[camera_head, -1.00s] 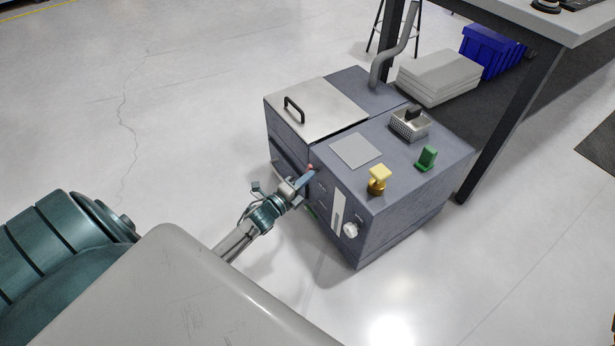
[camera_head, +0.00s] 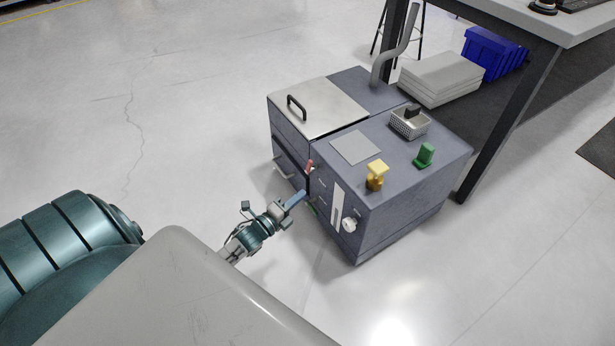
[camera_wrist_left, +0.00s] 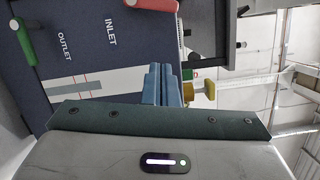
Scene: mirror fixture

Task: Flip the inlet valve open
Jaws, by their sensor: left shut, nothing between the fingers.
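The inlet valve's red handle (camera_head: 309,167) stands out near the top of the grey machine's front face; it also shows in the left wrist view (camera_wrist_left: 152,4), cut off by the top edge, near the INLET label (camera_wrist_left: 111,32). My left gripper (camera_head: 301,194) is shut and empty, below the red handle and apart from it. Its blue fingers (camera_wrist_left: 160,84) lie together in the left wrist view. A green handle (camera_wrist_left: 25,42) sits near the OUTLET label (camera_wrist_left: 65,46). My right gripper is not in view.
A table (camera_head: 530,22) stands behind. The floor at left is clear.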

